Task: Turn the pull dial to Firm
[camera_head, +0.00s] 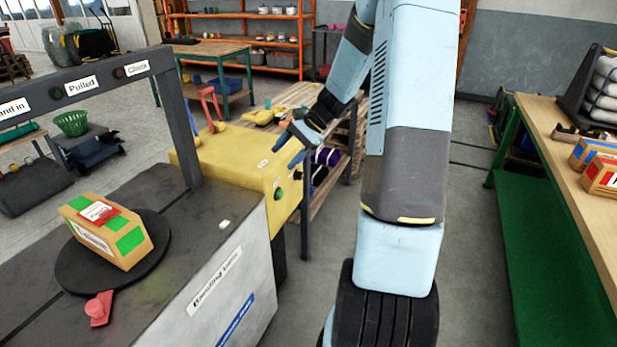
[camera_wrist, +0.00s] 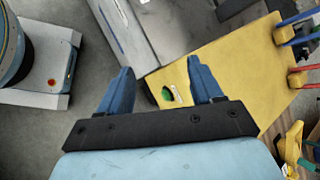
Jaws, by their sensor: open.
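The yellow machine head (camera_head: 235,160) stands at the end of the grey banding press (camera_head: 215,255). Its side face carries a green button (camera_head: 279,193) and a small dark knob (camera_head: 297,176), which may be the pull dial. Its setting and any Firm mark are too small to read. My gripper (camera_head: 289,150) is open and empty, beside and above this face, apart from the knob. In the wrist view the yellow head (camera_wrist: 225,70) lies beyond my gripper (camera_wrist: 161,78), with the green button (camera_wrist: 167,93) and a pale and dark part (camera_wrist: 177,95) between the fingers.
A box with green patches (camera_head: 115,235) sits on the press's black turntable (camera_head: 70,270). Red-handled tools (camera_head: 212,105) stand behind the yellow head.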

